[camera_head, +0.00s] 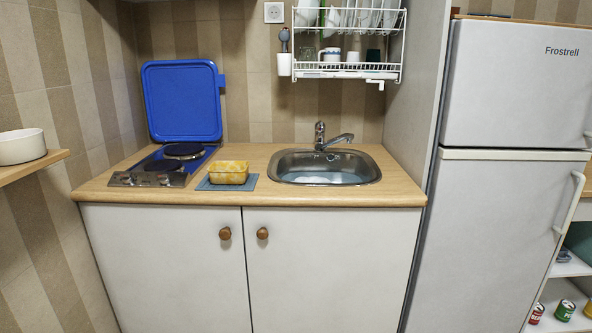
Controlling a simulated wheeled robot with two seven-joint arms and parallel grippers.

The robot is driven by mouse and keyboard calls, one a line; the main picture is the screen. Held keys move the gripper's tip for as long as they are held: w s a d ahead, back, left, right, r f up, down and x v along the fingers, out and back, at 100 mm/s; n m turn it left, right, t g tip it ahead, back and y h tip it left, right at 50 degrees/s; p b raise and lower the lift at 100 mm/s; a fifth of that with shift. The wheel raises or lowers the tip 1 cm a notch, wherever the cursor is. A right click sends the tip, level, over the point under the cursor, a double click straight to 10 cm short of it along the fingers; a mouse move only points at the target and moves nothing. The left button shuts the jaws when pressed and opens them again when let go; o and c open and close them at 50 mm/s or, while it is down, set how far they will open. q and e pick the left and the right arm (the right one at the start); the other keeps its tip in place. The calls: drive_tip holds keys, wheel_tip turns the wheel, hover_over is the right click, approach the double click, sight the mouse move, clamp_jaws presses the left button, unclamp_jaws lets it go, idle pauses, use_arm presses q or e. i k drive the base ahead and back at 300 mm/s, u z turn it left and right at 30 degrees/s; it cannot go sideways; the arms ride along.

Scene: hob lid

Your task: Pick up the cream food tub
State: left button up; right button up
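A cream-yellow patterned rectangular tub (229,173) sits on a blue-grey mat (251,184) on the wooden counter, between the hob and the sink. It looks like the cream food tub. Its contents cannot be made out. Neither of my grippers is in view, and nothing touches the tub.
The hob (150,179) is left of the tub, its blue lid (183,100) raised against the wall. The sink (326,177) and tap (320,135) are to the right. A dish rack (346,67) hangs above. A white bowl (22,147) stands on a left shelf. A fridge (497,230) stands right.

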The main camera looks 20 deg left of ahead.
sight(220, 172)
drive_tip(key=z, duration=0.4)
drive_tip(key=i, duration=0.95)
drive_tip(key=u, duration=0.1)
